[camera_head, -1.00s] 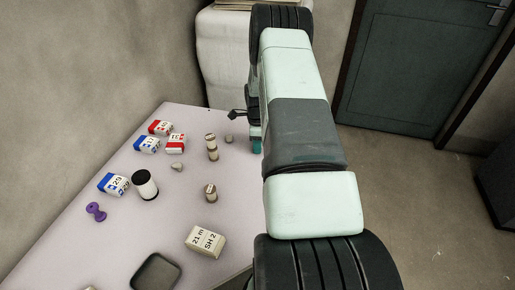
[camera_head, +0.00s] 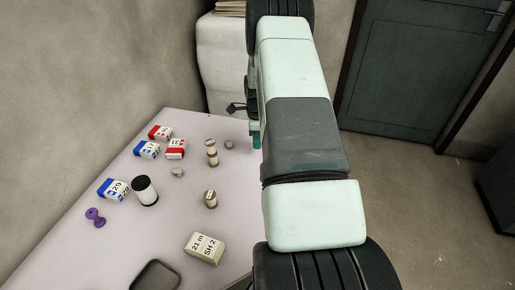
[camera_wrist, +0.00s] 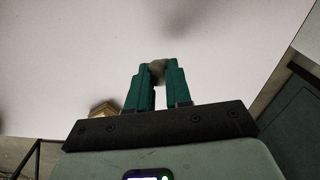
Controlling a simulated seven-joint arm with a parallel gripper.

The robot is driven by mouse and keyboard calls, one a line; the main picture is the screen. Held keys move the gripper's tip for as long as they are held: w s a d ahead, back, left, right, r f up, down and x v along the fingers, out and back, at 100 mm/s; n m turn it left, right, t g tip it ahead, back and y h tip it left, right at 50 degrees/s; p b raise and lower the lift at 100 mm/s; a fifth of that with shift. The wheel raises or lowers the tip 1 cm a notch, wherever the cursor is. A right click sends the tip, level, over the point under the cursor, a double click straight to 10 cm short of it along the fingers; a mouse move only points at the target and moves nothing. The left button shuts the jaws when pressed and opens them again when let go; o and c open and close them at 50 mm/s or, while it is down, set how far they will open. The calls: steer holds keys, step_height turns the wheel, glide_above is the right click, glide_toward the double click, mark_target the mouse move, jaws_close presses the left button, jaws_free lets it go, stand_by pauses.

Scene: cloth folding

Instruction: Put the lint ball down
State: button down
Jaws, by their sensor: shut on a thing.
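My gripper (camera_wrist: 157,80) shows in the wrist view with its two green fingers shut on a small grey lint ball (camera_wrist: 157,68). The ball sits between the fingertips over the pale table (camera_wrist: 80,45), and a soft shadow lies on the surface ahead. In the head view a bit of a green finger shows at the table's right edge, beside my arm, and the held ball is hidden. Two other small greyish lumps lie on the table, one near the gripper (camera_head: 229,144) and one further left (camera_head: 178,172).
A two-part cylinder (camera_head: 211,153) and a short one (camera_head: 211,199) stand mid-table. A black-capped bottle (camera_head: 145,191), several blue or red boxes (camera_head: 147,149), a purple spool (camera_head: 95,217), a cream box (camera_head: 204,248) and a dark tray (camera_head: 157,275) lie around. Clear table lies between them.

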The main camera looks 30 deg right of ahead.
step_height(320, 180, up, 6)
steer(key=shift+r, duration=0.15)
step_height(320, 180, up, 5)
steer(key=a, duration=0.1)
steer(key=a+n, duration=0.6)
steer(key=a, duration=0.9)
steer(key=n, duration=1.8)
glide_above(156, 284)
steer(key=s, duration=0.2)
steer(key=shift+n, duration=0.3)
steer(key=f, duration=1.5)
steer(key=shift+s+a+f, duration=0.2)
steer(key=shift+a, duration=0.15)
